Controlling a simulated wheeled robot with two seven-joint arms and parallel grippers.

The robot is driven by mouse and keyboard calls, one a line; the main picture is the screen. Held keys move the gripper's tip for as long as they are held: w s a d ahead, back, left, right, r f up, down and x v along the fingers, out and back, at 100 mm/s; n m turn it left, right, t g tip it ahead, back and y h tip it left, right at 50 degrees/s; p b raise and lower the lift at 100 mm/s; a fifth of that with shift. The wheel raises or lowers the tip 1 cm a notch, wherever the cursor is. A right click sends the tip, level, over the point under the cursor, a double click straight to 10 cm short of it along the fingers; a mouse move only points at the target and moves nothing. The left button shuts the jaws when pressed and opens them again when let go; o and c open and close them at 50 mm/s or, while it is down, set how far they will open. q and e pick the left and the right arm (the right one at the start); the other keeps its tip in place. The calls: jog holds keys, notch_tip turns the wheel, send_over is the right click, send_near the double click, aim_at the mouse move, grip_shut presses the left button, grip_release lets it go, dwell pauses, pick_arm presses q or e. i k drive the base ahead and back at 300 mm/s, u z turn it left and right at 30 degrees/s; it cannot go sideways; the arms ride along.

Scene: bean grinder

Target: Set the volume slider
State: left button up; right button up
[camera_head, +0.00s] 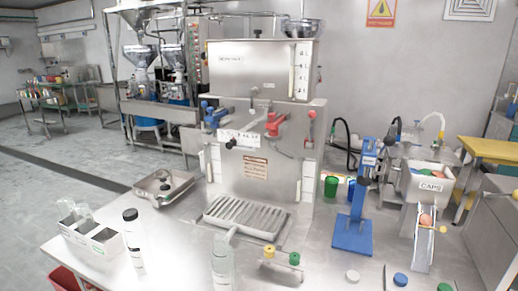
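A steel machine (262,75) stands on the bench in the middle. On its front is a short strip with small marks (243,134), and a black round knob (230,143) sits at the strip's lower left. A pale upright scale with a slot (292,80) is at the upper right of the machine's front. No label reading volume is legible, so I cannot tell which of these is the volume slider. A blue valve handle (213,118) and a red one (275,124) flank the knob. Neither of my grippers is in view.
A slatted drip tray (248,217) lies before the machine. A clear bottle (222,262), a black-capped bottle (134,240) and a white divided box (91,235) stand in front. A blue press (352,233) and a caps hopper (424,187) stand at right.

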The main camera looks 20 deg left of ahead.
aim_at(229, 145)
jog(key=z, duration=2.25)
jog(key=k, duration=0.75)
jog(key=u, duration=1.55)
